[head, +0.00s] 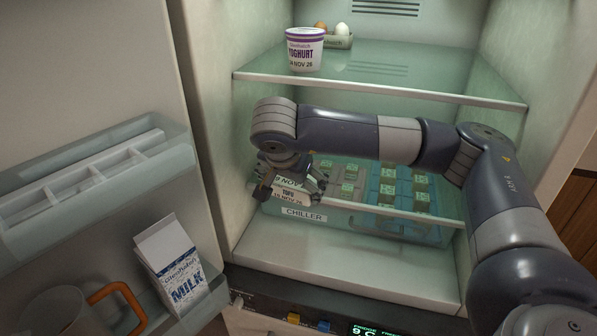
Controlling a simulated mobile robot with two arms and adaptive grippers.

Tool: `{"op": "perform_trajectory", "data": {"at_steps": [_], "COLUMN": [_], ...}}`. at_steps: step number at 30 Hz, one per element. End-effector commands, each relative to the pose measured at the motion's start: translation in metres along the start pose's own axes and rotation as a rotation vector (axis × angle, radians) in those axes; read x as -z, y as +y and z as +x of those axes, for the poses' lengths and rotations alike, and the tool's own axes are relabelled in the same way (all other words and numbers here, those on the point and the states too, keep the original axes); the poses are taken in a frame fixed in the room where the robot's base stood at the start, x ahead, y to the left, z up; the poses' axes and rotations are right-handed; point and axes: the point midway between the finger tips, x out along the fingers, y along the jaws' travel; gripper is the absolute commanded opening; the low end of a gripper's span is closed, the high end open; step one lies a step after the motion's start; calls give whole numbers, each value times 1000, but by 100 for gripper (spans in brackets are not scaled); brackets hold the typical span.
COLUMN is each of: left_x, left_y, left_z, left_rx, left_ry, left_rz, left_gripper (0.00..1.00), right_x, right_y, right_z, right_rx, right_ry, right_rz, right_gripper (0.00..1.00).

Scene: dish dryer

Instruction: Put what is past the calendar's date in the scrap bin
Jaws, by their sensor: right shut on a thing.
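My right gripper (290,176) is inside the open fridge, shut on a pale pack labelled tofu (293,194). It holds the pack at the front left of the chiller drawer; its printed date ends in NOV 26, but the day is too small to be sure of. A white and purple yoghurt tub (305,50) stands on the upper glass shelf, its date also in NOV 26. A milk carton (172,268) stands in the door shelf, with no readable date. The calendar, the scrap bin and my left gripper are not in view.
A carton of eggs (338,41) sits behind the yoghurt on the glass shelf (400,78). The chiller drawer (340,219) holds several small green-marked packs. The open door (90,70) stands at left, with a clear jug with an orange handle (118,290) below. The fridge floor is clear.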

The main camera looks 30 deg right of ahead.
Motion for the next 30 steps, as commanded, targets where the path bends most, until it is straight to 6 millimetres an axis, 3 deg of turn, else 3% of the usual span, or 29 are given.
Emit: {"op": "perform_trajectory", "data": {"at_steps": [6,12,30], "left_x": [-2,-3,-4], "left_y": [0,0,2], "left_z": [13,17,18], "left_rx": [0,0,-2], "left_ry": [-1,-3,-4], "left_rz": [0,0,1], "left_gripper": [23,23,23], "right_x": [-42,-63,-69], "right_y": [9,16,18], "right_z": [-26,-41,-46], "right_rx": [6,3,1], "right_ry": [1,0,1], "right_rz": [-4,-1,1], "right_gripper": [52,52,52]}}
